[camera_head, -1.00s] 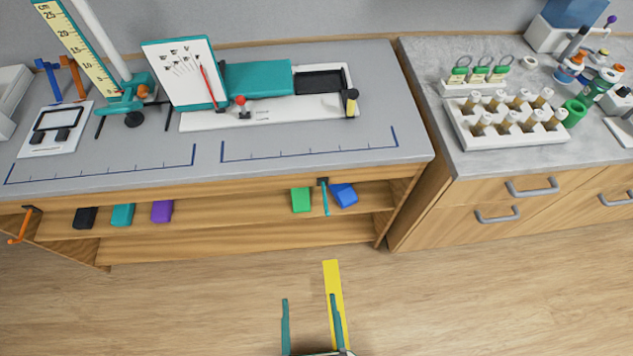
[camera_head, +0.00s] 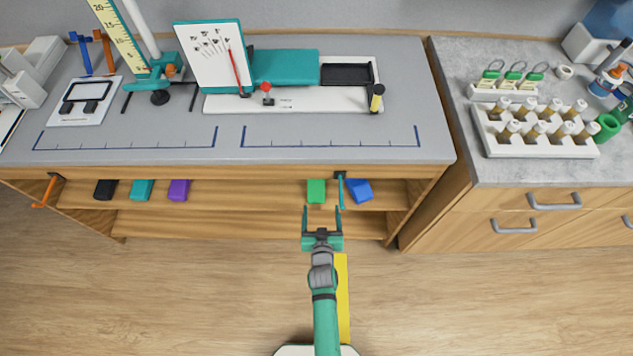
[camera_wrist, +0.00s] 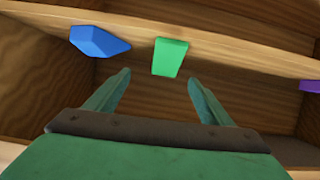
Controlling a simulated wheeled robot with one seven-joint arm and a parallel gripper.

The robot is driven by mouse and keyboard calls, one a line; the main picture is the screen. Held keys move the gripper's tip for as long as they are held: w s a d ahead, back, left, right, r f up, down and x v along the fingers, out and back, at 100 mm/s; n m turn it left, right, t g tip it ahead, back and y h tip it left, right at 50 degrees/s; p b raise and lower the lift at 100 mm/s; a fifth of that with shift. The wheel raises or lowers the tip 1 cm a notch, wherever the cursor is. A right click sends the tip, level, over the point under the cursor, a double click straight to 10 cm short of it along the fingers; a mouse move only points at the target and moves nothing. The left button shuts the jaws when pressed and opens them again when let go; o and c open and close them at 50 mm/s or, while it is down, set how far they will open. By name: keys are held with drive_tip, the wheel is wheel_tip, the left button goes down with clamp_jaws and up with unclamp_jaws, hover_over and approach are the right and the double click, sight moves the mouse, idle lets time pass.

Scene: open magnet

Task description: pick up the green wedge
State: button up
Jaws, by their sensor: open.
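The green wedge (camera_head: 316,191) lies on the upper shelf under the grey counter, near its front edge. It also shows in the wrist view (camera_wrist: 170,57), beyond and between my fingertips. My gripper (camera_head: 322,208) is open and empty, with its fingers pointing at the shelf just in front of the wedge. In the wrist view my gripper (camera_wrist: 163,78) has its two green fingers wide apart, and the wedge is not touched by them as far as I can see.
A blue block (camera_head: 358,191) lies right of the wedge, and a teal hook (camera_head: 340,190) hangs between them. Purple (camera_head: 179,190), teal (camera_head: 142,190) and black (camera_head: 105,190) blocks lie further left. The counter (camera_head: 300,148) overhangs the shelf. A yellow strip (camera_head: 342,300) is on the floor.

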sight(316, 183)
drive_tip(key=x, duration=0.7)
drive_tip(key=a+r+x, duration=0.1)
drive_tip(key=x, duration=0.2)
drive_tip(key=shift+w, duration=0.55)
drive_tip(key=shift+a+x, duration=0.15)
drive_tip(key=shift+x, duration=1)
drive_tip(key=shift+a+x, duration=0.15)
drive_tip(key=shift+x, duration=0.95)
drive_tip(key=shift+w+d+f, duration=0.1)
drive_tip(key=shift+w+f, duration=0.25)
drive_tip(key=shift+w, duration=0.25)
drive_tip(key=c, duration=1.1)
